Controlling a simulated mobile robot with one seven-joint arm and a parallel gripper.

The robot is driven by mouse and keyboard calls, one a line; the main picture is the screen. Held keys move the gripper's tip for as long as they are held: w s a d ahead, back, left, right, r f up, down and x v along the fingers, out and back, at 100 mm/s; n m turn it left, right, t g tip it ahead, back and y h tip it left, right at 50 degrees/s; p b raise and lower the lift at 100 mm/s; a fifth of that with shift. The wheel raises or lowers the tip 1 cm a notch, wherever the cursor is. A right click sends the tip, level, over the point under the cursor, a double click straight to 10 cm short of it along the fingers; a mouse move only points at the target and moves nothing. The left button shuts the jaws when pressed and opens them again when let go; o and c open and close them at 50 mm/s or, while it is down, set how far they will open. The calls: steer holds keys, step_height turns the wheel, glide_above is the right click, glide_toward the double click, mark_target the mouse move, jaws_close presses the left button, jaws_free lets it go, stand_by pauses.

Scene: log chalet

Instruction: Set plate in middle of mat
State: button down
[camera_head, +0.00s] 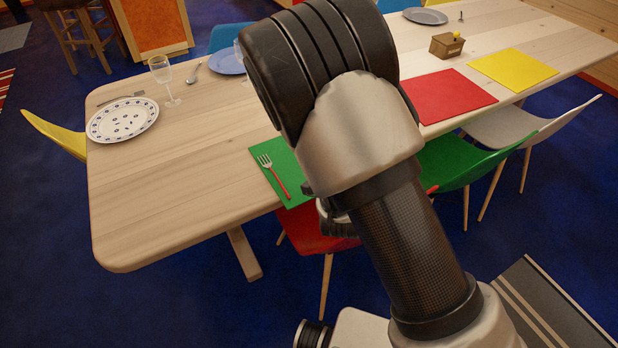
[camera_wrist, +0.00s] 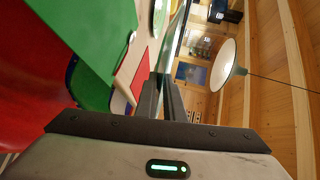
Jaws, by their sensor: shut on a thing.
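A green mat (camera_head: 276,172) lies near the table's front edge, partly hidden by my arm; a fork (camera_head: 273,174) with a red handle lies on its left part. The mat also shows large in the wrist view (camera_wrist: 95,28). My gripper (camera_wrist: 163,82) is hidden behind my arm in the head view. In the wrist view its fingers are shut on a thin plate (camera_wrist: 177,38), seen nearly edge-on and held upright. The plate is beside the green mat in that picture; its height above the table is hard to tell. The head view does not show this held plate.
On the wooden table (camera_head: 165,195) stand a patterned plate (camera_head: 122,119), a wine glass (camera_head: 163,75), a blue plate (camera_head: 229,61) and a small wooden box (camera_head: 447,45). A red mat (camera_head: 450,96) and yellow mat (camera_head: 513,68) lie right. Chairs surround the table.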

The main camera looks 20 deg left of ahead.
steer(key=s+a+f+y+b, duration=0.1)
steer(key=s+a+f+b, duration=0.15)
steer(key=a, duration=0.35)
steer(key=s+a+f+b, duration=0.1)
steer(key=s+a+f, duration=0.1)
steer(key=s+a, duration=0.3)
steer(key=b, duration=0.1)
glide_above(303, 196)
steer(key=shift+n, duration=0.4)
step_height(303, 196, down, 5)
steer(key=shift+w+f, duration=0.1)
steer(key=shift+f, duration=0.05)
steer(key=shift+f+b, duration=0.5)
steer(key=shift+f, duration=1.75)
steer(key=shift+f+b, duration=0.35)
steer(key=shift+b, duration=0.05)
steer(key=shift+f+b, duration=0.25)
steer(key=shift+b, duration=0.1)
steer(key=c, duration=2.2)
jaws_free()
steer(key=shift+f, duration=0.15)
